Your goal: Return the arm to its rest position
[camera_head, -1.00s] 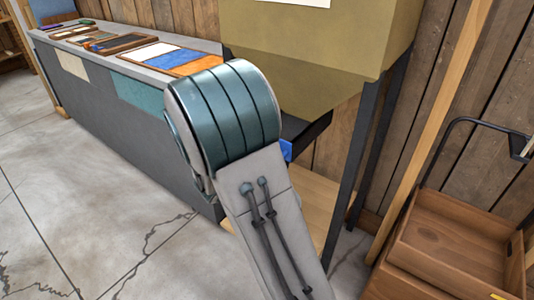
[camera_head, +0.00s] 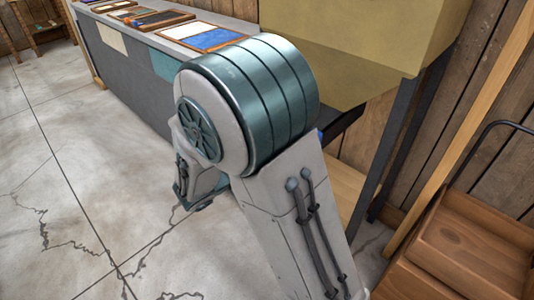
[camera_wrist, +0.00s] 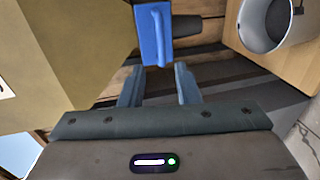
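My gripper (camera_wrist: 159,88) shows in the wrist view with its two dark fingers apart and nothing between them. A blue piece (camera_wrist: 153,35) lies just beyond the fingertips, next to a dark bar, apart from the fingers as far as I can tell. In the head view my arm is bent, with its large teal-banded joint in the middle of the picture. The arm hides my gripper there, and only a sliver of blue shows behind the joint.
An olive hopper (camera_head: 350,40) stands on dark legs behind my arm. A long grey counter (camera_head: 130,75) with framed panels runs left. Wooden crates (camera_head: 470,245) are at right. A grey cylinder (camera_wrist: 252,38) stands on a wooden board in the wrist view. Floor is clear at left.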

